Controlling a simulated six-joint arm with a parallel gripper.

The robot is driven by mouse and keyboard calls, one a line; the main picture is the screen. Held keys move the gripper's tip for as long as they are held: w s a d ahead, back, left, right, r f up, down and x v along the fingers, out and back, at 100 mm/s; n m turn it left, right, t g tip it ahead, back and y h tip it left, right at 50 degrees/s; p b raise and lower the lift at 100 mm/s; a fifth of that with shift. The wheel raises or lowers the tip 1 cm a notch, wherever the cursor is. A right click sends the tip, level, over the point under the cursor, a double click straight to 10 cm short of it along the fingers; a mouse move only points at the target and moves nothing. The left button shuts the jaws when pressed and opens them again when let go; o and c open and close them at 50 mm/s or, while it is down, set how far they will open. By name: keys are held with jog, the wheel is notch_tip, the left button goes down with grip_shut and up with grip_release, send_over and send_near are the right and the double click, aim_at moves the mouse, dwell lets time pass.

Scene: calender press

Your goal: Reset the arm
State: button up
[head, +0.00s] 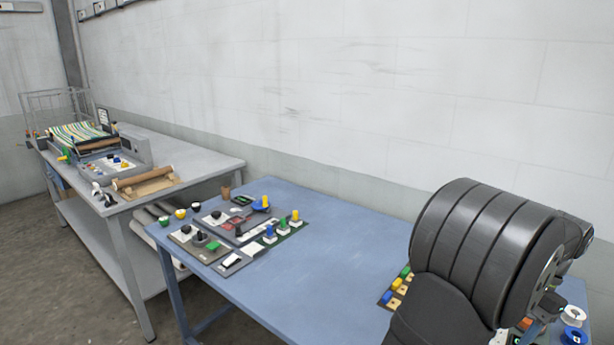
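My arm (490,245) fills the lower right of the head view as a large dark, ribbed, rounded link, bent over the right part of the blue table (330,272). Small dark mechanical parts (548,304) show behind its right side, low in the picture. They may belong to my gripper, but no fingertips can be made out. Whether the gripper is open or shut, and whether it holds anything, is hidden.
Panels with knobs and coloured pegs (240,235) lie on the blue table's left part. A wooden block with coloured pieces (395,290) and white spools (573,315) are close to my arm. A grey bench (190,160) with a press (110,155) stands left. The blue table's middle is clear.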

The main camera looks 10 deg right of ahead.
jog(key=x, duration=1.6)
jog(key=shift+a+f, duration=0.25)
jog(key=v, duration=1.7)
jog(key=x, duration=1.6)
jog(key=shift+s+a+f, duration=0.1)
jog(key=shift+f, duration=0.25)
jog(key=shift+f+n, duration=0.2)
jog(key=shift+n, duration=0.1)
jog(key=n+g, duration=0.1)
jog(key=n, duration=0.1)
jog(key=n+h, duration=0.1)
jog(key=n, duration=0.1)
jog(key=shift+a+n+g, duration=0.15)
jog(key=shift+n+g, duration=0.25)
jog(key=n, duration=0.1)
jog(key=n+g, duration=0.1)
jog(key=n, duration=0.1)
jog(key=shift+w+r+h, duration=0.1)
jog(key=shift+w+h, duration=0.1)
jog(key=shift+h, duration=0.2)
jog(key=n+h, duration=0.1)
jog(key=n, duration=0.3)
jog(key=shift+a+n+h, duration=0.15)
jog(key=shift+n+h, duration=0.25)
jog(key=n, duration=0.2)
jog(key=n+h, duration=0.1)
jog(key=n, duration=0.1)
jog(key=shift+a+h, duration=0.1)
jog(key=shift+h, duration=0.2)
